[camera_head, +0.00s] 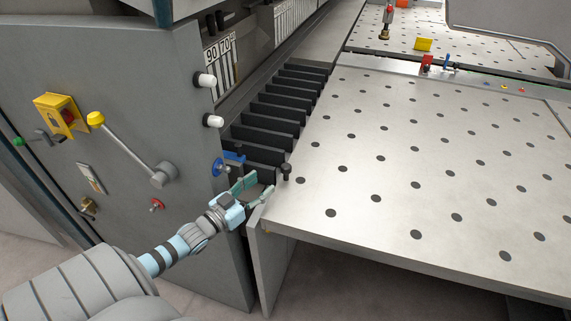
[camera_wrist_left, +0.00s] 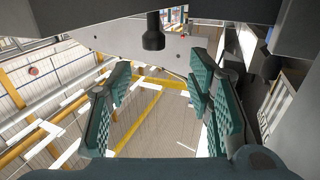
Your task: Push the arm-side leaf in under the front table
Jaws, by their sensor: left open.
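The front table (camera_head: 400,150) is a light grey plate with rows of dark holes, on the right in the head view. I cannot tell for sure which part is the arm-side leaf. A black knob (camera_head: 286,172) stands at the table's near left corner; a similar black knob (camera_wrist_left: 153,40) shows ahead in the left wrist view. My left gripper (camera_head: 258,186) is open and empty just left of the knob, with a small gap between them. Its green fingers are spread apart in the left wrist view (camera_wrist_left: 157,90). My right gripper is not in view.
A grey machine housing (camera_head: 125,90) with a yellow-knobbed lever (camera_head: 130,145) stands at the left. Black slats (camera_head: 270,120) run beside the table. An upright grey plate (camera_head: 270,265) stands below the table corner.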

